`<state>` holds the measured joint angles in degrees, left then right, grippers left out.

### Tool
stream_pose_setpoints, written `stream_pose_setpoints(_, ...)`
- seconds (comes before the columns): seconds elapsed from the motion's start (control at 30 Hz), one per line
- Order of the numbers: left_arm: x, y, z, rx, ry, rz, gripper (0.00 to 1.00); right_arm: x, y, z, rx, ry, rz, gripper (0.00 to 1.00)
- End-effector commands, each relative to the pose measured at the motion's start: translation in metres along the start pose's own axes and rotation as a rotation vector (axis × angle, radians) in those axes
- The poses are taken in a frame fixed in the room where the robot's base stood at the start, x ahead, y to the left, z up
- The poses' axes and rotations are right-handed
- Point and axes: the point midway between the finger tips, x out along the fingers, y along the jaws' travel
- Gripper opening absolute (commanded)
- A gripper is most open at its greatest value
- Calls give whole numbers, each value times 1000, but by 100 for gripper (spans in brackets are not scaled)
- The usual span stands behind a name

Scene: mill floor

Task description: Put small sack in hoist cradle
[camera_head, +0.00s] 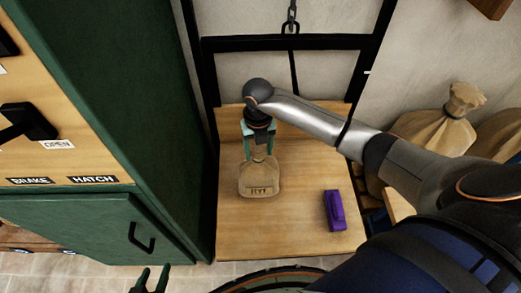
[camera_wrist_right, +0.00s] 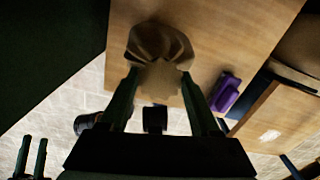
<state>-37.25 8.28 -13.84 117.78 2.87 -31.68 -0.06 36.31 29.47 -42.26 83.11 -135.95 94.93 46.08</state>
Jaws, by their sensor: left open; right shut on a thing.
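The small sack (camera_head: 259,181), tan with a dark label that seems to read RYE, appears over the wooden floor of the hoist cradle (camera_head: 285,225). I cannot tell whether it rests on the boards or hangs just above them. My right gripper (camera_head: 259,150) is shut on the sack's gathered neck from above. In the right wrist view the sack (camera_wrist_right: 160,48) shows beyond the fingers (camera_wrist_right: 160,85). The cradle has a black frame and a chain (camera_head: 291,18) above. My left gripper (camera_head: 151,280) is open and empty at the bottom edge, away from the sack.
A purple object (camera_head: 335,210) lies on the cradle floor, right of the sack. A green cabinet (camera_head: 130,100) with BRAKE and HATCH labels (camera_head: 93,179) stands close on the left. Larger tied sacks (camera_head: 438,127) stand at right. Bare boards lie between sack and purple object.

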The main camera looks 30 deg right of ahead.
Motion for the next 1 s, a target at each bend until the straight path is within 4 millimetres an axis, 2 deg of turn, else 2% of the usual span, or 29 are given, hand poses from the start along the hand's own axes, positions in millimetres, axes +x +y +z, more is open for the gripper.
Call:
stream_pose_setpoints(0.2,2,-2,4,0,0,-2,50,27,1,1,1,-3,3,0)
stream_pose_setpoints(0.6,3,-3,7,2,-3,-4,50,31,0,2,1,-6,2,0)
stream_pose_setpoints(0.63,2,-3,7,2,-3,-4,50,33,0,0,1,0,-1,66)
stream_pose_setpoints(0.87,2,-3,7,2,-4,-4,50,33,-1,0,1,0,-1,91)
stream_pose_setpoints(1.0,2,-3,7,2,-5,-4,50,33,-1,0,1,0,-1,93)
